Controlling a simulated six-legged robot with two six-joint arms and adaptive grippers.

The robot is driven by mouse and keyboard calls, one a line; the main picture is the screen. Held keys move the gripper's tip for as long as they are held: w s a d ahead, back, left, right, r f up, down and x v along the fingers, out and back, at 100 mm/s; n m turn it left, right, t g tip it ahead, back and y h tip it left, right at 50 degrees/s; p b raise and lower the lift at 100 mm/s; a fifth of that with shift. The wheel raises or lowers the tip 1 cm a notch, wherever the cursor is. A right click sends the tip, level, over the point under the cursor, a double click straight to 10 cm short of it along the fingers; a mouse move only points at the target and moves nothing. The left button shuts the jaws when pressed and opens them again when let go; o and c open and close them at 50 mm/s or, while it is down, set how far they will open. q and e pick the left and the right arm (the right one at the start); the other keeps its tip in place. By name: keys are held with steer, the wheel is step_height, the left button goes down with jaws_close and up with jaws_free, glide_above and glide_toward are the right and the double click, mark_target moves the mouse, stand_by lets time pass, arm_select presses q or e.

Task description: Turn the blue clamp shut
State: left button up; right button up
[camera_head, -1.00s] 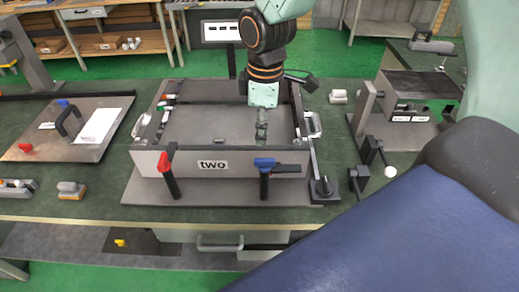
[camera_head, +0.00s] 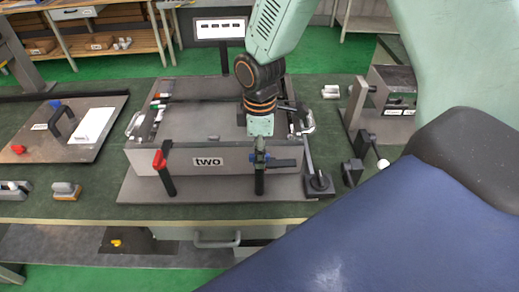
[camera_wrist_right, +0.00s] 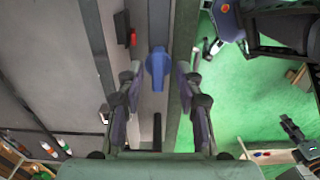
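The blue clamp (camera_head: 259,180) stands at the front wall of the box labelled "two" (camera_head: 225,161), right of the label. Its dark post shows, and its blue handle is partly hidden by my right gripper (camera_head: 261,150), which comes down over it from above. In the right wrist view, the blue handle (camera_wrist_right: 157,68) lies between the two fingers of my right gripper (camera_wrist_right: 159,80). The fingers are spread, with a gap on both sides of the handle.
A red clamp (camera_head: 163,165) stands at the left of the same wall. A black knob (camera_head: 319,182) sits on the base plate's right corner. A fixture with a white ball lever (camera_head: 383,163) stands further right. A panel with a black handle (camera_head: 62,121) lies left.

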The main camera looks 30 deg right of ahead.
steer(key=shift+s+d, duration=0.1)
steer(key=shift+c, duration=0.4)
steer(key=shift+w+f, duration=0.1)
steer(key=shift+w, duration=0.2)
steer(key=c, duration=0.5)
steer(key=shift+s, duration=0.15)
jaws_close()
